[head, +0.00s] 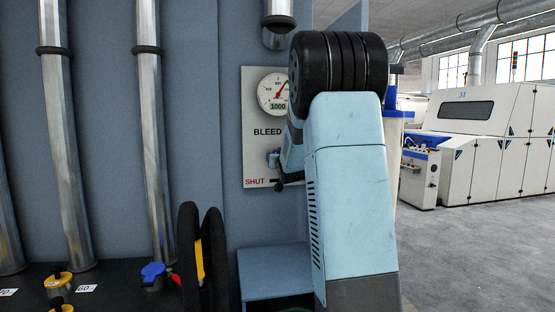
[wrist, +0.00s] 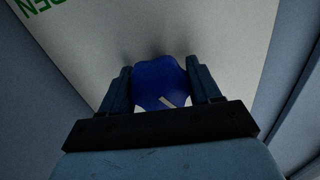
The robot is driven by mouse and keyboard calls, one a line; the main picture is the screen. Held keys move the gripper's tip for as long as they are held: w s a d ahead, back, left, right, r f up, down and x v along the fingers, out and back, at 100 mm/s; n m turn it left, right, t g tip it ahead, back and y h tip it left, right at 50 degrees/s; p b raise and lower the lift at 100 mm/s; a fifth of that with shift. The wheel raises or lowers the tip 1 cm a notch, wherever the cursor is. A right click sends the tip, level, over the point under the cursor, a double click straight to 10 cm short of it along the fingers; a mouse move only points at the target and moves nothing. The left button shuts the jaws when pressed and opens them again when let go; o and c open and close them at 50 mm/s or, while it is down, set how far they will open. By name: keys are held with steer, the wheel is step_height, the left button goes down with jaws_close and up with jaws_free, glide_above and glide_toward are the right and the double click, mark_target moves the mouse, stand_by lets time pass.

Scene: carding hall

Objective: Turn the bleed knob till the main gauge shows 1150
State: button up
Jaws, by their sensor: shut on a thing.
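The gauge (head: 273,92) is a round white dial on a pale panel (head: 256,150) in the head view. Its red needle points up and to the right, and a box below the needle reads 1000. My arm hides its right edge. The panel carries the words BLEED and SHUT. The blue bleed knob (wrist: 160,84) with a white pointer line shows in the wrist view. My gripper (wrist: 161,74) is shut on it, one finger on each side. In the head view my arm mostly hides the knob and my gripper (head: 275,160).
Metal pipes (head: 63,140) run down the wall at left. Yellow (head: 58,281) and blue (head: 152,272) valve handles stand on a dark ledge below. A blue box (head: 272,270) is under the panel. Open floor (head: 470,250) and a white machine (head: 490,135) are at right.

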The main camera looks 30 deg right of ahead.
steer(key=shift+n, duration=0.4)
steer(key=n, duration=0.4)
steer(key=shift+a+n, duration=0.1)
steer(key=shift+n, duration=0.2)
steer(key=n, duration=0.4)
steer(key=shift+f+n, duration=0.1)
steer(key=shift+n, duration=0.2)
steer(key=n, duration=0.4)
steer(key=shift+a, duration=0.1)
steer(key=shift+f+n, duration=0.15)
steer(key=shift+n, duration=2.05)
steer(key=shift+f, duration=0.1)
steer(key=o, duration=1)
steer(key=shift+r, duration=0.2)
